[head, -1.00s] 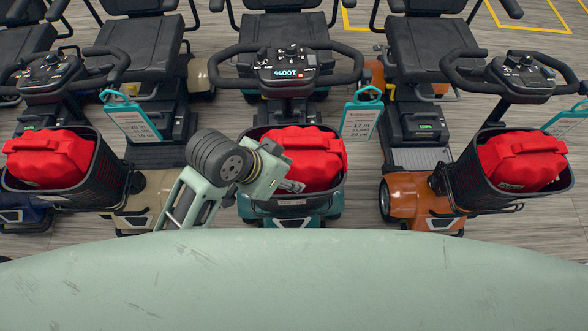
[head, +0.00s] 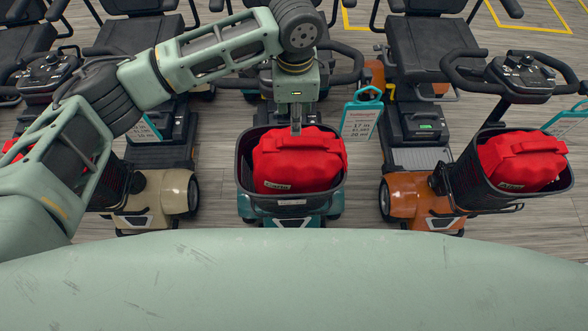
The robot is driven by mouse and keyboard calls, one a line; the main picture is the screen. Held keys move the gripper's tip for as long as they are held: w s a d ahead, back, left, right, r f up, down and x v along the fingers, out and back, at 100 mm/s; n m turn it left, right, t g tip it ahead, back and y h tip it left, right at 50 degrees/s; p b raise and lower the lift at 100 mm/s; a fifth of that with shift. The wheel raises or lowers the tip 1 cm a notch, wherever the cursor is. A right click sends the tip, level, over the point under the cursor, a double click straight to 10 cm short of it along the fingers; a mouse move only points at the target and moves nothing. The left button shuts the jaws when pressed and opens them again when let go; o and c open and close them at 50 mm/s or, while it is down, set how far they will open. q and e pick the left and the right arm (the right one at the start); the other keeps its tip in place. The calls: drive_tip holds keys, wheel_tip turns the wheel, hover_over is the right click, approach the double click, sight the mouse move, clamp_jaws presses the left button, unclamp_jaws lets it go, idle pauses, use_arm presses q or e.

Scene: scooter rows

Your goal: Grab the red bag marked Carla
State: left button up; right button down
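The red bag marked Carla (head: 298,160) sits in the dark basket (head: 292,203) of the middle teal scooter. Its name tag shows at the bag's lower left front. My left arm comes in from the left and arches over this scooter. My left gripper (head: 296,130) points down at the bag's back upper edge. It is seen edge-on, so I cannot tell its opening, or whether it touches the bag. My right gripper is not in view.
Another red bag (head: 522,160) with a small, hard-to-read tag sits in the orange scooter's basket (head: 480,183) at right. A third red bag (head: 14,148) at left is mostly hidden by my arm. A teal-framed price sign (head: 360,117) stands right of the middle basket.

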sight(294, 140)
use_arm(q)
drive_tip(key=f, duration=0.2)
drive_tip(key=f+p, duration=0.1)
drive_tip(key=f, duration=0.1)
drive_tip(key=f+p, duration=0.1)
drive_tip(key=f, duration=0.2)
drive_tip(key=shift+s+a, duration=0.15)
drive_tip(key=shift+s, duration=0.2)
drive_tip(key=shift+f, duration=0.3)
drive_tip(key=shift+c, duration=0.4)
clamp_jaws()
